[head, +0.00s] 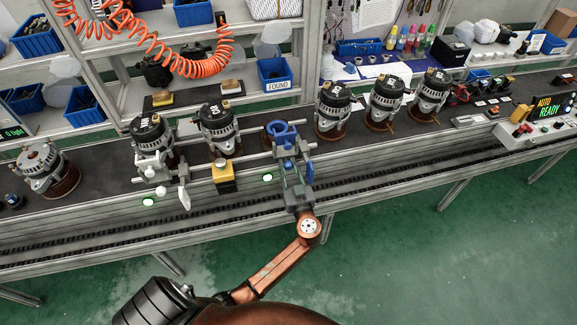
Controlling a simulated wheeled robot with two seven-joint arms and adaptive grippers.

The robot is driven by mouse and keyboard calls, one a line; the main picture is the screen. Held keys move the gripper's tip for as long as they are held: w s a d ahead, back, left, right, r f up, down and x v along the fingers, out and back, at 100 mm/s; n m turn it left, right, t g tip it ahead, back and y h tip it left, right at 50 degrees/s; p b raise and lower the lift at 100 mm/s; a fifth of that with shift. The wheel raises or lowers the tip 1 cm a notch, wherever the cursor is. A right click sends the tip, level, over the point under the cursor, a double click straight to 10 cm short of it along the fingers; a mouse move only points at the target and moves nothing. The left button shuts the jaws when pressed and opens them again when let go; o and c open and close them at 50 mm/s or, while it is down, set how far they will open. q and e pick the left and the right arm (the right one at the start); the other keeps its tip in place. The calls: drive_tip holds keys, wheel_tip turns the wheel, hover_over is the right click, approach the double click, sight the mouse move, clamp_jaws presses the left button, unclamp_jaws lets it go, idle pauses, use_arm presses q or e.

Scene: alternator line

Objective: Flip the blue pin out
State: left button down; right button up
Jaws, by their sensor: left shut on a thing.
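My left gripper (295,172) reaches up from the bottom of the head view to the front of the blue fixture (280,131) on the line. Its fingers are closed around a small blue part at the fixture's front, which looks like the blue pin; the fingers hide most of it. The pin's exact angle cannot be told. The fixture has a blue ring on top with no alternator standing in it. My right gripper is not in view.
Left of the fixture are a yellow-topped button box (224,177) and a white fixture (158,168) with an alternator. Several alternators (334,108) stand along the belt. Green lamps (267,177) glow on the front rail. A panel (549,106) at right reads AUTO READY.

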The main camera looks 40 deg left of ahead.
use_arm(q)
drive_tip(key=v, duration=0.1)
drive_tip(key=b+v, duration=0.1)
drive_tip(key=shift+s+d+f, duration=0.25)
drive_tip(key=shift+s+d+r, duration=0.1)
drive_tip(key=shift+s+d, duration=0.1)
drive_tip(key=shift+d, duration=0.05)
drive_tip(key=c, duration=1.6)
unclamp_jaws()
drive_tip(key=shift+r, duration=0.1)
drive_tip(key=v, duration=1.2)
